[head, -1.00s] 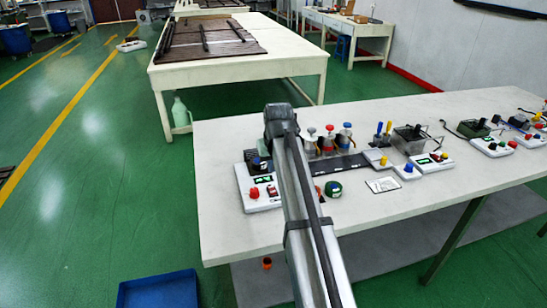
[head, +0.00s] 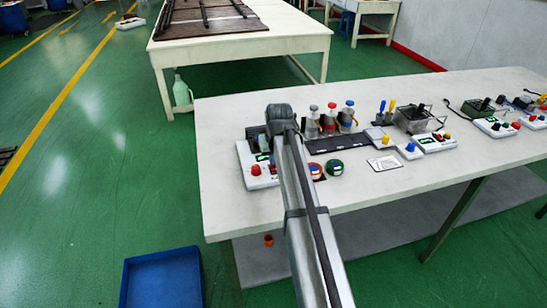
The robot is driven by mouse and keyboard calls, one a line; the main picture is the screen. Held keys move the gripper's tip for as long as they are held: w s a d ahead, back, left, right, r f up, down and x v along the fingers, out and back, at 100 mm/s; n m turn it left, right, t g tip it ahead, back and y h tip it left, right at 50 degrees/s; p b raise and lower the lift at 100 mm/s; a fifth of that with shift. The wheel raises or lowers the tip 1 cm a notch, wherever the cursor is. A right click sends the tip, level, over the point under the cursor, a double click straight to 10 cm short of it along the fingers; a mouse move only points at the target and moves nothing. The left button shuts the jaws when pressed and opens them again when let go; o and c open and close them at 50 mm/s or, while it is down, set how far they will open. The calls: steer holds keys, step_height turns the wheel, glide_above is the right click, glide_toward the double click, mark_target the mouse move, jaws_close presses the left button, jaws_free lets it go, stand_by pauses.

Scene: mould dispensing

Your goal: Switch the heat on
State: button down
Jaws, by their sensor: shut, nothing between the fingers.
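My arm reaches from the bottom edge over the left part of the white table (head: 230,203). Its grey upper end covers what lies behind, and I cannot make out my gripper or its fingers. A white control box (head: 246,181) with a red button (head: 256,170) and a green display stands left of my arm, partly hidden by it. A second white control box (head: 425,149) with a green display and red and yellow knobs stands in front of a grey metal unit (head: 412,121). I cannot tell which control is the heat switch.
Three capped bottles (head: 330,119) stand behind a dark strip (head: 340,144). Two round tins (head: 334,167), a white card (head: 384,163) and a blue-button box (head: 409,150) lie right of my arm. A green unit (head: 477,109) stands farther right. A blue bin (head: 162,280) is on the floor.

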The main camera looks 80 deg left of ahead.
steer(key=shift+a+f, duration=0.1)
steer(key=shift+a, duration=0.05)
steer(key=shift+f, duration=0.1)
steer(key=shift+d, duration=0.2)
steer(key=shift+d, duration=0.75)
steer(key=shift+r, duration=0.25)
steer(key=shift+r, duration=0.2)
steer(key=d+v, duration=0.1)
steer(key=v, duration=1.2)
steer(key=shift+d, duration=0.35)
steer(key=shift+f, duration=0.15)
